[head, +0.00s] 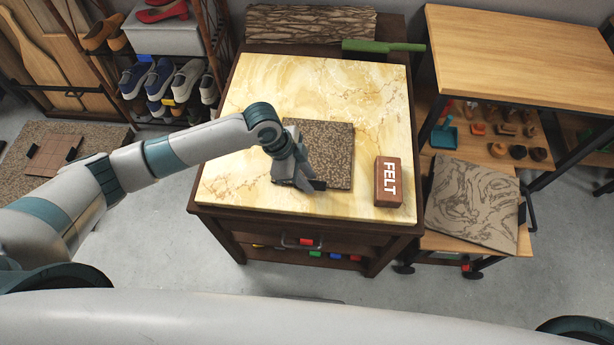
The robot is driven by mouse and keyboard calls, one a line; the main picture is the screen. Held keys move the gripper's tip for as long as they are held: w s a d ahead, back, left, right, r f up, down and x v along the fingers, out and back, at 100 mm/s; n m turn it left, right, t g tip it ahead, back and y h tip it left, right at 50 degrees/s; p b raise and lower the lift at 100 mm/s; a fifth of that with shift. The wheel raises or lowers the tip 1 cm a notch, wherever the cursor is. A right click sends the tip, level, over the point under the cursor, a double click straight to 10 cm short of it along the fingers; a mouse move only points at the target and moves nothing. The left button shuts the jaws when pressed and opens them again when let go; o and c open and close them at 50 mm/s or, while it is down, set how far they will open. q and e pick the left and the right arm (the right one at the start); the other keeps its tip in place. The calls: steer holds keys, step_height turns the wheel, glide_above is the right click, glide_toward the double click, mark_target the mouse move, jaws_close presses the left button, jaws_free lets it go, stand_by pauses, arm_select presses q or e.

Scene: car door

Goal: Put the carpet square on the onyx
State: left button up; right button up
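The carpet square (333,145), brown and speckled, lies on or just above the yellow, veined onyx top (245,110) of a dark wooden cabinet. I cannot tell whether it is flat against the stone. My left gripper (303,183) is at the square's lower left part, pointing down, and hides its left edge and corner. Its dark fingertips are beside or over the square; whether they grip it is not clear. My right gripper is not in view.
A brown FELT block (388,182) stands right of the square, near the onyx's front right corner. A green-handled tool (382,46) and a bark-like piece (310,24) lie behind. A swirl-patterned tile (474,203) rests on a low cart at right. The onyx's left part is clear.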

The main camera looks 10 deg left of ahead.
arm_select(q)
steer(key=shift+r, duration=0.2)
steer(key=b+v, duration=0.2)
steer(key=v, duration=1)
steer(key=shift+f, duration=0.1)
stand_by(0.6)
